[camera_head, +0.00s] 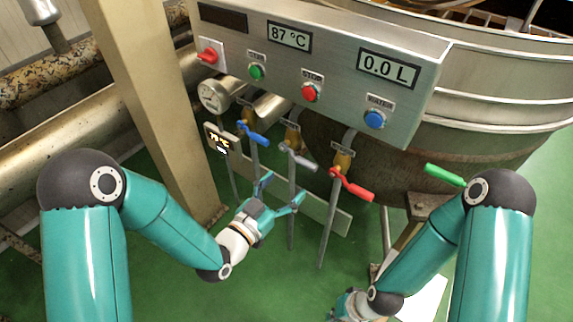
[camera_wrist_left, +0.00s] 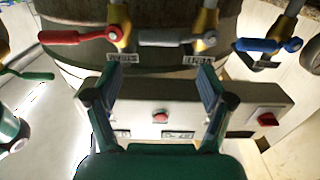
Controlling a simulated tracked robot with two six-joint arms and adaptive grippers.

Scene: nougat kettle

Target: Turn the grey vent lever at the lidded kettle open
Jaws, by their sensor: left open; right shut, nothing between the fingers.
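The grey vent lever (camera_head: 299,158) sits on a brass valve between the blue and red levers, below the control box. Its handle points down and right in the head view. In the left wrist view the grey lever (camera_wrist_left: 172,39) lies crosswise above the VENT label. My left gripper (camera_head: 281,190) is open and empty just below the grey lever, apart from it. In the wrist view its two fingers (camera_wrist_left: 158,85) stand to either side below the lever. My right gripper (camera_head: 345,306) is low at the bottom edge, partly cut off. The metal kettle (camera_head: 480,85) stands at the right.
A blue lever (camera_head: 254,133) and a red lever (camera_head: 352,186) flank the grey one closely. A green lever (camera_head: 444,175) is further right. The control box (camera_head: 330,62) with buttons overhangs the valves.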

